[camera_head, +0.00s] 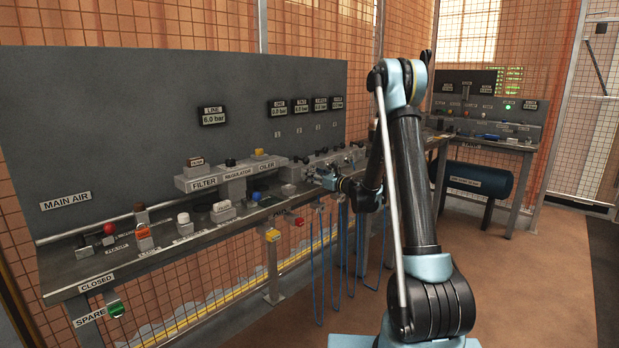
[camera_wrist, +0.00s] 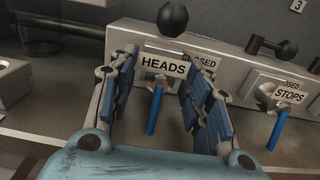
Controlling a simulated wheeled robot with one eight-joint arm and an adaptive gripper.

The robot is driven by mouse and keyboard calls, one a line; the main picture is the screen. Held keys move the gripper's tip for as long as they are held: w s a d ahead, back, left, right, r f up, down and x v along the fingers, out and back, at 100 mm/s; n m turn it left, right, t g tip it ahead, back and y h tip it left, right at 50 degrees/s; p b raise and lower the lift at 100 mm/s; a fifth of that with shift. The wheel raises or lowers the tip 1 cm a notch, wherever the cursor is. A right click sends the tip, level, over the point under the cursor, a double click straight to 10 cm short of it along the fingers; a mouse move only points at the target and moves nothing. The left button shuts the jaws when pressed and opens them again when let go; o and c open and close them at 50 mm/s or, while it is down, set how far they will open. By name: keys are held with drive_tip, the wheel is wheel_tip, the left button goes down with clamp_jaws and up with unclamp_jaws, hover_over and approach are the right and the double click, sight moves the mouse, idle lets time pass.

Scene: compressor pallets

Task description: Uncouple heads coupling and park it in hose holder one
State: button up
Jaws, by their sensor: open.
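In the wrist view, the HEADS label (camera_wrist: 164,66) sits on a grey valve block between my fingers. The blue hose end of the heads coupling (camera_wrist: 155,108) hangs just below that label. My gripper (camera_wrist: 165,75) is open, with one finger on each side of the label and hose; I cannot tell whether either finger touches them. The coupling body is partly hidden behind the label. In the head view, my gripper (camera_head: 330,178) is at the bench's row of outlets, small and partly hidden by my arm. I cannot make out hose holder one.
A dark ball-ended handle (camera_wrist: 172,19) stands above the HEADS label. The STOPS label (camera_wrist: 290,95) and its blue hose (camera_wrist: 277,130) are close on the right. Blue hose loops (camera_head: 320,270) hang below the bench. A blue tank (camera_head: 470,180) stands under the far bench.

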drive_tip(key=shift+c, duration=0.6)
idle(0.3)
clamp_jaws()
drive_tip(key=shift+s+d, duration=0.2)
drive_tip(key=shift+v, duration=2.75)
